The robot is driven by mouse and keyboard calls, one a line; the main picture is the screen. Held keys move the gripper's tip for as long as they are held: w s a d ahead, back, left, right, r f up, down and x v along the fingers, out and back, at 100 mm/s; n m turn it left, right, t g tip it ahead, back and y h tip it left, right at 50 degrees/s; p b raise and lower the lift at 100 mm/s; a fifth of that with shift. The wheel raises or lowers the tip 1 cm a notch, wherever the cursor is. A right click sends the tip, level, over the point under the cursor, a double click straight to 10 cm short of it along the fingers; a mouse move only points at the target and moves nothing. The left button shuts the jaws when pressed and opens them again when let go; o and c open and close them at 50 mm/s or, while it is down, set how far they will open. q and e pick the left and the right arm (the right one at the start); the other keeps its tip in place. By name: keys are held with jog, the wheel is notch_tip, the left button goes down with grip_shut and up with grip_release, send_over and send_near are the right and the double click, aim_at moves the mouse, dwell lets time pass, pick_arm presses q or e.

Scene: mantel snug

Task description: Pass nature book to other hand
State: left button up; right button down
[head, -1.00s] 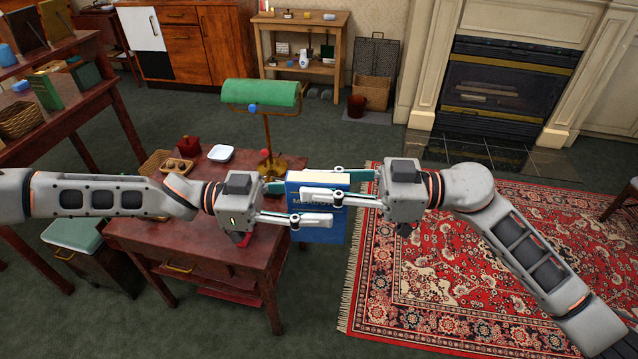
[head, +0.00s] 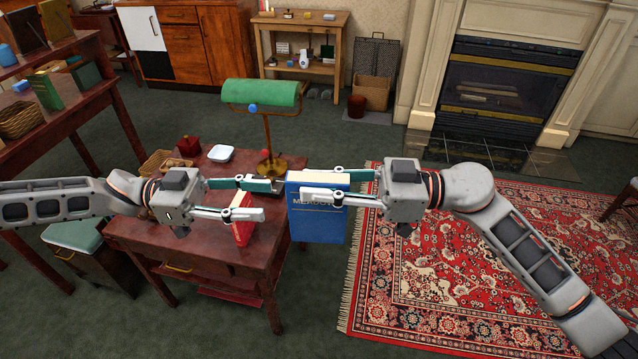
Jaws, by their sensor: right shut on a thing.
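A blue book (head: 316,222) with pale page edges and lettering on its cover hangs upright in the air, just past the right edge of the red-brown table. I take it for the nature book, though the lettering is hard to read. My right gripper (head: 333,187) is shut on its upper part from the right. My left gripper (head: 267,200) is to the left of the book, fingers apart, pointing at it. It holds nothing and its fingertips are clear of the book's left edge.
The red-brown table (head: 215,258) bears a green-shaded lamp (head: 262,94) close behind the grippers, a white dish (head: 221,153), a wicker basket (head: 156,162) and a red object (head: 242,222) below my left fingers. A patterned rug (head: 430,290) lies clear at right.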

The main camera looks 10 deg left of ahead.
pick_arm(q)
jog(key=w+a+r+n+t, duration=0.1)
jog(key=w+a+t, duration=0.1)
jog(key=w+t, duration=0.25)
jog(key=w+a+r+t, duration=0.2)
jog(key=w+a+t, duration=0.1)
jog(key=w, duration=0.3)
jog(key=s+d+f+n+t+y, duration=0.25)
jog(key=d+f, duration=0.35)
jog(key=f, duration=0.3)
jog(key=s+d+f+n+t+y, duration=0.2)
jog(key=s+d+f+n+y, duration=0.15)
jog(key=d+f, duration=0.4)
jog(key=s+a+f+n+g+y, duration=0.1)
jog(key=s+a+f+n+y, duration=0.2)
jog(key=s+f, duration=0.6)
jog(key=s+a+f+n+g+y, duration=0.1)
jog(key=s+a+f+n+y, duration=0.1)
jog(key=s+a+f+y, duration=0.4)
jog(key=s+a+f, duration=0.1)
jog(key=s+f, duration=0.2)
jog(key=f, duration=0.4)
jog(key=shift+a+f+n+g+y, duration=0.2)
jog(key=shift+a+n+g+y, duration=0.1)
jog(key=shift+n, duration=0.1)
jog(key=shift+d, duration=0.1)
